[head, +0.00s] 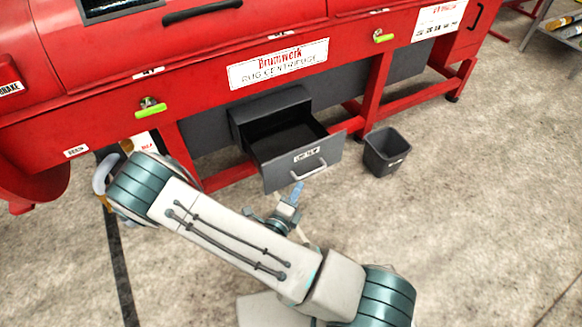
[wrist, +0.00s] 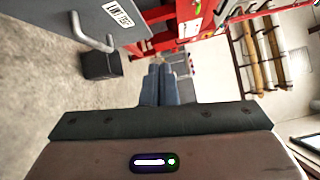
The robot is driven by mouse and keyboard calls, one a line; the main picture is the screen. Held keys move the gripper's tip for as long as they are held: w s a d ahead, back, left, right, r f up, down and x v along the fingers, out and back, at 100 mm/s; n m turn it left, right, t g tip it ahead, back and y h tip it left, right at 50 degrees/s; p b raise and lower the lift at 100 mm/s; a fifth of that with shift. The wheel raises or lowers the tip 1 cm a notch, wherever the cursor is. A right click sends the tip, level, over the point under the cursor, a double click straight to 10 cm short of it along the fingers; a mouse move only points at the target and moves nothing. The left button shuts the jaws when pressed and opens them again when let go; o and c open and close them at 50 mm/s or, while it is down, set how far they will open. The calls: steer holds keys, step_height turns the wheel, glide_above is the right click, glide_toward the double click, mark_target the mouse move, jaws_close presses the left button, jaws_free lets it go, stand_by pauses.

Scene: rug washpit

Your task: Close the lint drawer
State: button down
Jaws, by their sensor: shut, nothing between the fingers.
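The lint drawer (head: 304,160) is a dark grey box pulled out from its housing under the red rug centrifuge. Its front panel has a white label and a pale bar handle (head: 309,171). In the wrist view, the drawer front (wrist: 55,22) and its handle (wrist: 92,33) show at the upper left. My gripper (head: 296,190) is just in front of the drawer's lower front, near the handle. In the wrist view its two blue-grey fingers (wrist: 161,85) are together and empty. I cannot tell whether the fingers touch the drawer front.
The red rug centrifuge (head: 200,92) stands across the back. A small dark bin (head: 386,152) stands on the floor right of the drawer; it also shows in the wrist view (wrist: 101,64). A shelf with rolls (head: 566,25) is at the upper right.

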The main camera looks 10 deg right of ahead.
step_height(320, 180, down, 3)
steer(key=a+n+t+y, duration=0.1)
steer(key=a+n+y, duration=0.1)
steer(key=n+y, duration=0.15)
steer(key=b, duration=0.5)
glide_toward(295, 154)
steer(key=d+x, duration=0.1)
steer(key=x, duration=0.4)
steer(key=shift+w+a+n+h, duration=0.35)
steer(key=shift+a, duration=0.05)
